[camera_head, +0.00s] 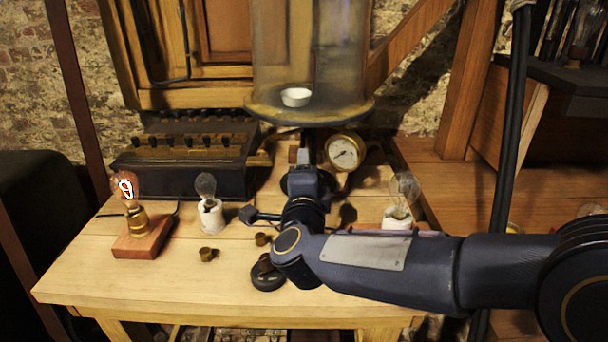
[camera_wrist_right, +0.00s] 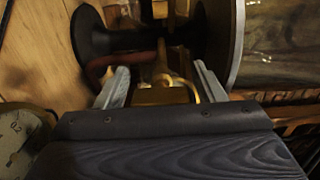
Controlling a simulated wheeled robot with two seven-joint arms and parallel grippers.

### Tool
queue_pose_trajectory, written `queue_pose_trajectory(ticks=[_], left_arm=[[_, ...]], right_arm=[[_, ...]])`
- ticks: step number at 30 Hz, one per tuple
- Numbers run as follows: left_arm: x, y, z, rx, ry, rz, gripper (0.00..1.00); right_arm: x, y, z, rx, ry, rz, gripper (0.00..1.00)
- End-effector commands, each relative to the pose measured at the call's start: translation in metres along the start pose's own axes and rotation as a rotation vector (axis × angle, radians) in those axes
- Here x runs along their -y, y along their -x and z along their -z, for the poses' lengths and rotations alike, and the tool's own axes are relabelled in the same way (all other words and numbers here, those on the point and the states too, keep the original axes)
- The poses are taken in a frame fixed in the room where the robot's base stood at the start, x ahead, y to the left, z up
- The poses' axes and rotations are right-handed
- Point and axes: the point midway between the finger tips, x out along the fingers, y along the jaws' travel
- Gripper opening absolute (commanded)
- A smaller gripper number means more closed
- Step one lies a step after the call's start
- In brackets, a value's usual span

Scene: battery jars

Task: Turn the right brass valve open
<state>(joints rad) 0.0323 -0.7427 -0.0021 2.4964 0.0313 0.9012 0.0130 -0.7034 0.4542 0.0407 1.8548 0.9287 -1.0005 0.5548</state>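My right arm comes in from the right in the head view, with its gripper (camera_head: 308,178) under the round dark plate of a glass jar. In the right wrist view the two grey fingers of my right gripper (camera_wrist_right: 160,84) stand apart. A brass valve part (camera_wrist_right: 168,92) lies between them. I cannot tell whether either finger touches it. In the head view the gripper and wrist hide most of this valve. The glass jar (camera_head: 310,50) stands on the plate with a small white cup (camera_head: 296,97) inside. My left gripper is not in view.
A pressure gauge (camera_head: 344,152) is right of the gripper. A lit bulb (camera_head: 125,188) on a wooden block, two unlit bulbs (camera_head: 206,187) (camera_head: 403,190) and small brass pieces (camera_head: 208,254) are on the table (camera_head: 130,285). A dark switch box (camera_head: 185,160) stands behind. The table's front left is clear.

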Motion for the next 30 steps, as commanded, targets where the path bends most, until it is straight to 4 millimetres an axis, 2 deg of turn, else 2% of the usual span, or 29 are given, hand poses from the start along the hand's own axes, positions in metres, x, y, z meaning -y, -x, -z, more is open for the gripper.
queue_pose_trajectory(ticks=[11, 14, 22, 27, 30], left_arm=[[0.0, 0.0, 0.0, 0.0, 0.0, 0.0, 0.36], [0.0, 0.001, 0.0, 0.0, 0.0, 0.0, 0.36], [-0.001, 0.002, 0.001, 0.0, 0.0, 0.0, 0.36], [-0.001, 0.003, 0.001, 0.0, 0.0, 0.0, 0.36], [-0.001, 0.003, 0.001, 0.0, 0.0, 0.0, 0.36]], right_arm=[[0.001, 0.003, 0.0, 0.0, -0.003, 0.002, 0.69], [0.002, 0.015, -0.001, 0.003, -0.003, 0.002, 0.69], [0.001, 0.061, -0.001, 0.003, -0.002, 0.002, 0.69], [0.001, 0.076, 0.0, 0.001, -0.002, 0.001, 0.69], [0.001, 0.079, 0.0, 0.0, -0.002, 0.001, 0.69]])
